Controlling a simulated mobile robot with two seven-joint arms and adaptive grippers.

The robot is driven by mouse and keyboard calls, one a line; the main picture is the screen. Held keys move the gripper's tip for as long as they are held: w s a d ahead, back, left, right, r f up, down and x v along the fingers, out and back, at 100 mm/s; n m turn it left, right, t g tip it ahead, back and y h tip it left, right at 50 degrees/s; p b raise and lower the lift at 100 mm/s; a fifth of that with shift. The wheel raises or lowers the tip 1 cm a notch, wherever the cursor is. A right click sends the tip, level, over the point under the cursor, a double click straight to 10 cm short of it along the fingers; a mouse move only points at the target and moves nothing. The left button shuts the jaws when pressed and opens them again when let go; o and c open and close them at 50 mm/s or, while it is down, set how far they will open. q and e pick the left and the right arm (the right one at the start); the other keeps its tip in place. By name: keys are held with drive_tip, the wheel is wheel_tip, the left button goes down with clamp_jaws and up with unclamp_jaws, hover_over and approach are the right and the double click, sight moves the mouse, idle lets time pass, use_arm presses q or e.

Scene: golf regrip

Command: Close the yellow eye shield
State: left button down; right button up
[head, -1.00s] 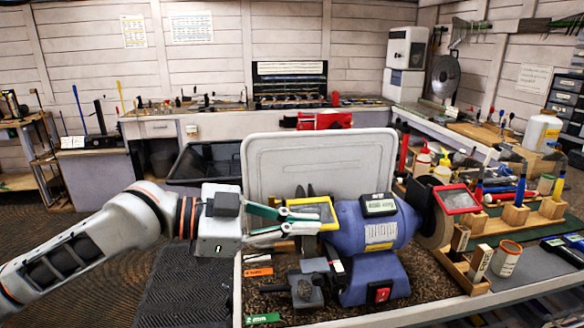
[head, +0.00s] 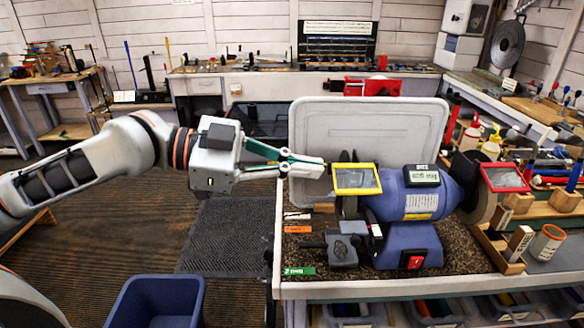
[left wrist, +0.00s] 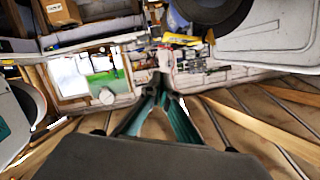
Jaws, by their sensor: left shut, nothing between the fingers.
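The yellow eye shield (head: 356,179) is a clear pane in a yellow frame at the left end of the blue bench grinder (head: 407,198). It sits in front of and above the left grinding wheel, its pane facing toward me and tilted. My left gripper (head: 322,167) is just left of the shield, at about the height of its upper edge. Its green-sided fingers are together and hold nothing; whether a tip touches the frame I cannot tell. The fingers (left wrist: 163,82) also show closed in the left wrist view. My right gripper is out of view.
A grey upright panel (head: 370,125) stands behind the grinder. A red-framed shield (head: 505,177) is at the grinder's right end. A tool rest block (head: 342,250) lies in front of the left wheel. A blue bin (head: 157,302) stands on the floor at lower left.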

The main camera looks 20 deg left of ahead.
sight(356, 179)
use_arm(q)
drive_tip(key=w+d+f+p, duration=0.2)
drive_tip(key=w+d+f, duration=0.3)
drive_tip(key=d, duration=0.1)
drive_tip(key=shift+n, duration=0.4)
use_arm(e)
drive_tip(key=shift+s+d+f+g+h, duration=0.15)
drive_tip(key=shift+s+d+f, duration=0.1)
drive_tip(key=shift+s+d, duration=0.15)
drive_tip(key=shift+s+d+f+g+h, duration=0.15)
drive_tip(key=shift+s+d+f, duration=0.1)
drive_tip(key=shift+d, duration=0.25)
